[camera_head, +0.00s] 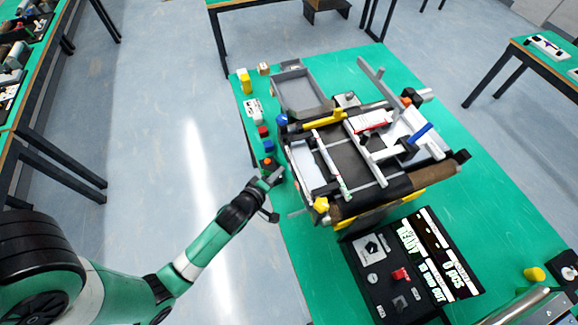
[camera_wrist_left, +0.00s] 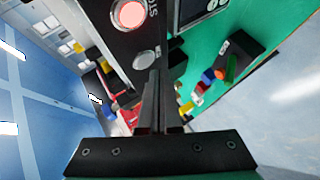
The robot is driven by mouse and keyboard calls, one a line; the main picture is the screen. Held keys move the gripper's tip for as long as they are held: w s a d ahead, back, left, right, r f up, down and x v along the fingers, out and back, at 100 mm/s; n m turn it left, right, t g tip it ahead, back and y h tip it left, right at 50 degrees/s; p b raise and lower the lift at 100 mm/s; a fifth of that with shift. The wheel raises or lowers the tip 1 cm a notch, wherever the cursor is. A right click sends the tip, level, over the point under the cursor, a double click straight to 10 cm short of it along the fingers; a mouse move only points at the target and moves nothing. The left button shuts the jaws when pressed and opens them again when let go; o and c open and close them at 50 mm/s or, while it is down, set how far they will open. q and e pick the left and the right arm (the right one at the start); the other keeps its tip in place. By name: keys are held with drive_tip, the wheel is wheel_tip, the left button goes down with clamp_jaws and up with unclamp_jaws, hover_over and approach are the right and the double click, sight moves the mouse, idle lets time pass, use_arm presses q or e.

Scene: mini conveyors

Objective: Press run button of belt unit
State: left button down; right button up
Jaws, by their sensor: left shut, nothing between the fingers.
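The belt unit (camera_head: 352,160) stands on the green table in the head view, with a dark belt and side rails. A black control panel (camera_head: 375,285) lies in front of it, with a lit READY display (camera_head: 412,240) and a red button (camera_head: 400,274). My left gripper (camera_head: 270,180) is shut and empty at the table's left edge. In the left wrist view its closed fingers (camera_wrist_left: 160,90) are near a dark panel with a lit red button (camera_wrist_left: 128,14) beside partly cropped lettering and a grey round button (camera_wrist_left: 145,60). I cannot tell which button is the run button.
A grey tray (camera_head: 325,108) stands at the back left of the table. Small coloured blocks, including a yellow one (camera_head: 246,84), line the left edge. A yellow knob (camera_head: 534,274) is at the right. Open floor lies left of the table.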

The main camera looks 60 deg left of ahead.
use_arm(q)
drive_tip(key=shift+w, duration=0.1)
drive_tip(key=shift+w+b, duration=0.3)
drive_tip(key=shift+w, duration=0.05)
